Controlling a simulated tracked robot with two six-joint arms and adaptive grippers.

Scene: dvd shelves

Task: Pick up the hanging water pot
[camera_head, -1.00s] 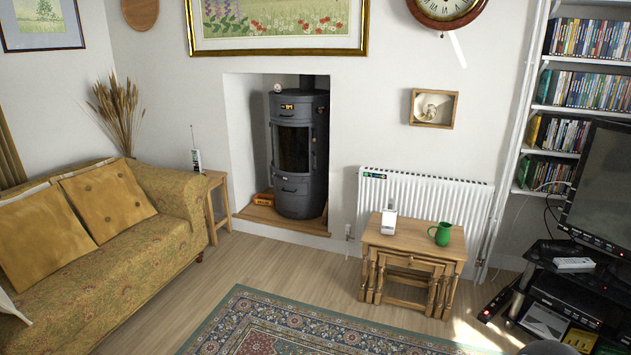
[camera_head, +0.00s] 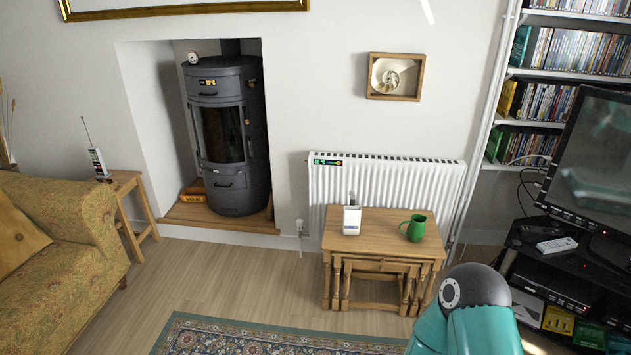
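I see no hanging pot in the head view. Neither of my grippers is in view. A teal and dark grey part of my own arm shows at the bottom right, in front of the table's right side and the floor. Nothing touches the green jug.
A white device (camera_head: 352,219) stands left of the jug. A white radiator (camera_head: 385,183) is behind the table. A TV (camera_head: 600,165) on a black stand (camera_head: 535,262) is to the right. A sofa (camera_head: 60,250) is at left. Bare floor and a rug (camera_head: 260,338) lie in front.

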